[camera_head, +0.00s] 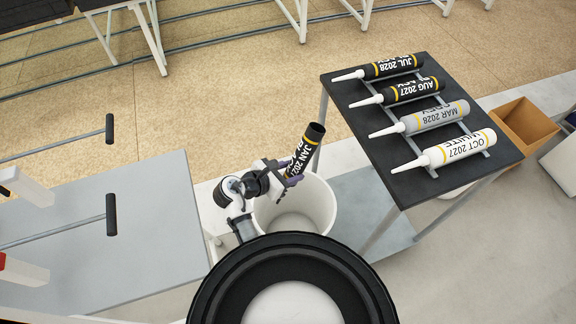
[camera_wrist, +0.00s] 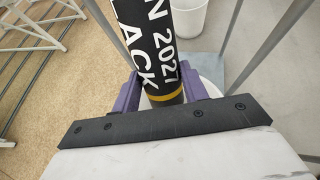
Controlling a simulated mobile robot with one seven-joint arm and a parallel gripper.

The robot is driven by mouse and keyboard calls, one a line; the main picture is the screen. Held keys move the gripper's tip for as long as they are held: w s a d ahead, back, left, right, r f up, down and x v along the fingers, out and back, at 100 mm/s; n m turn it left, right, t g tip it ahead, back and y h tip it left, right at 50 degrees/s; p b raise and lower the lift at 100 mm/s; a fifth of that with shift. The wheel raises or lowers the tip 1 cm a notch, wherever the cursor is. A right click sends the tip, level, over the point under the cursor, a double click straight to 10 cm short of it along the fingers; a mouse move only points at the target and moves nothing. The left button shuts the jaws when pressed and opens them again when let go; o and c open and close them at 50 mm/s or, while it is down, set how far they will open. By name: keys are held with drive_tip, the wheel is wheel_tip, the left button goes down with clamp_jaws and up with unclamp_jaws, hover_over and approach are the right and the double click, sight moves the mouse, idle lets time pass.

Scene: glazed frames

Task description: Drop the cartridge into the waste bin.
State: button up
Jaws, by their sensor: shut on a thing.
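My gripper (camera_head: 284,174) is shut on a black cartridge (camera_head: 306,148) with a yellow band and white lettering reading "JAN 202…". The cartridge is tilted, its dark end up and to the right in the head view. The cartridge's lower end is hidden.
A dark rack table (camera_head: 372,118) at right holds several cartridges: two black, one grey and one white (camera_head: 460,149). A cardboard box (camera_head: 526,124) stands beyond it. A grey table (camera_head: 120,235) is at left. Another white round container (camera_wrist: 190,18) shows in the wrist view.

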wheel_tip(320, 180, down, 19)
drive_tip(key=b, duration=1.2)
drive_tip(key=shift+b, duration=0.35)
drive_tip(key=o, duration=1.1)
drive_tip(key=shift+r, duration=0.1)
drive_tip(key=v, duration=1.2)
